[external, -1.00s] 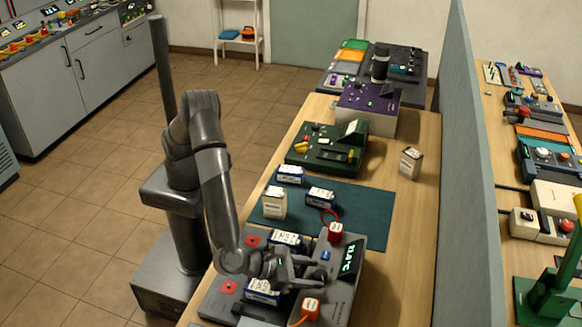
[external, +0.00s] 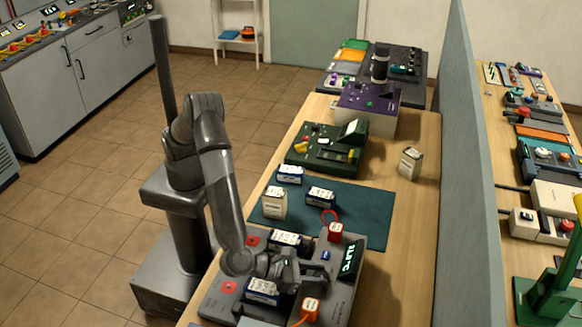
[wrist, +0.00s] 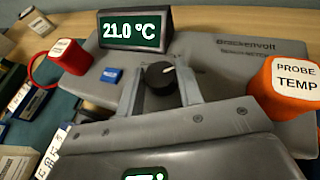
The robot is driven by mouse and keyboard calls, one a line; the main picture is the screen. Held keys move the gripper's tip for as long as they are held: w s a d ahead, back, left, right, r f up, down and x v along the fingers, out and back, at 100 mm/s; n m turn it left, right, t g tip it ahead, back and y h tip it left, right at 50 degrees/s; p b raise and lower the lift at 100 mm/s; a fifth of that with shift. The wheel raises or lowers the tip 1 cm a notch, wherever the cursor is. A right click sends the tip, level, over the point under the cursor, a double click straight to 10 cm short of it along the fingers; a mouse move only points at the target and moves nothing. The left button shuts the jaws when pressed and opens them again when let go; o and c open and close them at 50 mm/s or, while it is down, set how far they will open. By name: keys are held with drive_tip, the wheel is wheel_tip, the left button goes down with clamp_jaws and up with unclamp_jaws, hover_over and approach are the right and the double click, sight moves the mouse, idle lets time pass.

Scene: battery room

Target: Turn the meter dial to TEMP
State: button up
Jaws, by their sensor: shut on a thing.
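The grey meter (external: 339,290) stands at the front of the bench; its casing also shows in the wrist view (wrist: 226,75). My gripper (wrist: 159,88) is shut on the dial, one finger at each side. In the external view my gripper (external: 314,270) reaches low over the meter. Any position labels around the dial are hidden or unreadable.
An orange probe plug marked TEMP (wrist: 288,88) stands right of the dial, and a red-and-white plug (wrist: 70,55) stands left. A small blue block (wrist: 111,75) lies near the left finger. Batteries (external: 320,196) rest on the green mat (external: 362,218). A grey partition (external: 466,150) bounds the right.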

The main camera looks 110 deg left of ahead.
drive_tip(key=shift+d+n+g+y, duration=0.1)
drive_tip(key=shift+n+g+y, duration=0.3)
drive_tip(key=shift+n+y, duration=0.25)
drive_tip(key=o, duration=1)
drive_tip(key=shift+c, duration=0.2)
drive_tip(key=v, duration=1)
drive_tip(key=shift+s+d+r, duration=0.2)
drive_tip(key=shift+s, duration=0.1)
